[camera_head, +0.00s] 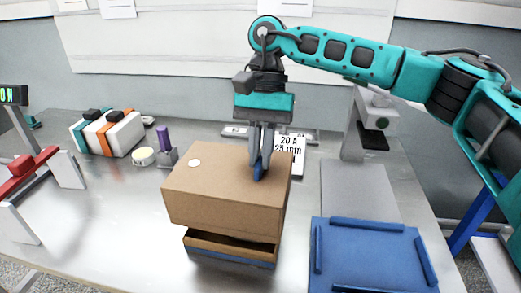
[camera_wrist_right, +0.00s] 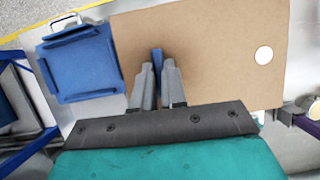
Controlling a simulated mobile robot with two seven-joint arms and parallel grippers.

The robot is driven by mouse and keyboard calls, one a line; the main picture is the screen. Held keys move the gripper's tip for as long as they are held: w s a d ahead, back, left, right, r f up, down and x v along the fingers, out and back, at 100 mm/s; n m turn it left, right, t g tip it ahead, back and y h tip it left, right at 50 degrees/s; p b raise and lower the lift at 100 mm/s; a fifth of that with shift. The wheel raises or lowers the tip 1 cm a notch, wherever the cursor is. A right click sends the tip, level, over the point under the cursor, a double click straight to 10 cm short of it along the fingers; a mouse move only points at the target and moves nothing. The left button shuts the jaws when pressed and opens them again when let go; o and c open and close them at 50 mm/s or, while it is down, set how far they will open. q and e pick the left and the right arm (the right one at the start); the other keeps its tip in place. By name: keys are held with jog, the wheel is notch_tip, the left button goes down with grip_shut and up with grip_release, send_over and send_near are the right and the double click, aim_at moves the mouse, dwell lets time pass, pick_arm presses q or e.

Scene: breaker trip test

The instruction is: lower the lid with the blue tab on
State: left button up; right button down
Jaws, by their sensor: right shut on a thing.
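A brown cardboard lid (camera_head: 220,190) sits over a box base (camera_head: 230,248) on the table, and a dark gap shows between them at the front. The lid also fills much of the right wrist view (camera_wrist_right: 210,50). A blue tab (camera_head: 258,173) stands on top of the lid, towards its right side. My right gripper (camera_head: 261,160) points down and is shut on the blue tab, which also shows between the fingers in the right wrist view (camera_wrist_right: 157,62). The fingers hide part of the tab. My left gripper is not in view.
A blue tray (camera_head: 370,255) lies right of the box, with a grey plate behind it. A label card (camera_head: 291,146) stands behind the lid. A strapped white case (camera_head: 108,131), a purple-handled tool (camera_head: 164,142) and a red-and-white stand (camera_head: 35,175) are at the left.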

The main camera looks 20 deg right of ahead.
aim_at(261, 180)
jog(key=shift+f+b, duration=1.15)
jog(key=shift+f, duration=0.15)
jog(key=shift+f+b, duration=1.25)
jog(key=shift+f, duration=0.35)
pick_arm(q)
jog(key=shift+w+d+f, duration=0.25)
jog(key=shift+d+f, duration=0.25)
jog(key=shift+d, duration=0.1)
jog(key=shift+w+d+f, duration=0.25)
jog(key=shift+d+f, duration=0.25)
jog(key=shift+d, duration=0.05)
pick_arm(e)
jog(key=shift+f, duration=0.4)
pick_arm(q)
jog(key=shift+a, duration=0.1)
pick_arm(e)
jog(key=c, duration=1.1)
grip_release()
